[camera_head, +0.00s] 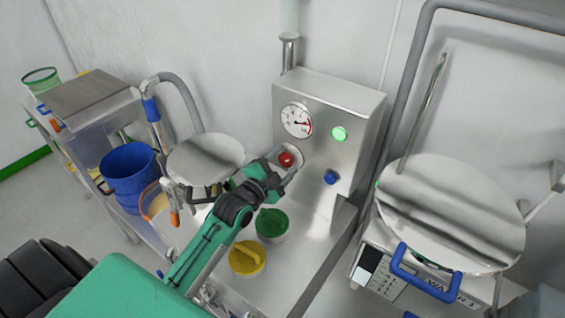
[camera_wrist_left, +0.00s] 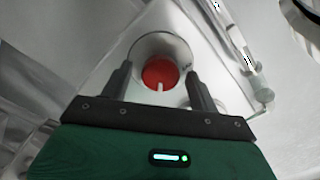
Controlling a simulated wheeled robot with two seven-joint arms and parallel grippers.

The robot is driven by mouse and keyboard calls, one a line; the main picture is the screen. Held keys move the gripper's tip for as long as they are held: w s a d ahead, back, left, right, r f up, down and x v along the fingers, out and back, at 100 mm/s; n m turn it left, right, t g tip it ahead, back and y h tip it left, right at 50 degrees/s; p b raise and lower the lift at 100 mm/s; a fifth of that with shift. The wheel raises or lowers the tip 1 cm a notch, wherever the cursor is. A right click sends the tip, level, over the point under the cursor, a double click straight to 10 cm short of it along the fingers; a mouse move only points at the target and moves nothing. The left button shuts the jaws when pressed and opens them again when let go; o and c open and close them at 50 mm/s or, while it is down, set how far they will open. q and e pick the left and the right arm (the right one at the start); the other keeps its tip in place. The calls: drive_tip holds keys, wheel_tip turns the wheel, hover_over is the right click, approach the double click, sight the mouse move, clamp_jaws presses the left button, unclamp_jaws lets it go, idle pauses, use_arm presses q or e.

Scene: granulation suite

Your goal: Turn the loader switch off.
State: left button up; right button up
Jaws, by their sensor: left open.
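A red round knob (camera_head: 286,159), which I take to be the loader switch, sits on the left of the steel control box's front (camera_head: 312,160); no label is legible. In the left wrist view the red knob (camera_wrist_left: 160,71) sits on a round plate, with a white mark pointing toward the bottom of the picture. My left gripper (camera_head: 284,166) is open at the knob. In the wrist view its fingers (camera_wrist_left: 160,82) stand either side of the knob, with visible gaps; contact is not visible. A round green lamp (camera_head: 340,134) is lit. My right gripper is out of view.
A gauge (camera_head: 296,121) and a blue knob (camera_head: 330,177) share the box front. A green-lidded pot (camera_head: 271,223) and yellow one (camera_head: 247,259) stand below my left arm. A blue bucket (camera_head: 130,174) stands left. A steel-lidded vessel (camera_head: 450,207) stands right.

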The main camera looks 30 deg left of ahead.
use_arm(q)
drive_tip(key=c, duration=0.9)
drive_tip(key=shift+c, duration=0.3)
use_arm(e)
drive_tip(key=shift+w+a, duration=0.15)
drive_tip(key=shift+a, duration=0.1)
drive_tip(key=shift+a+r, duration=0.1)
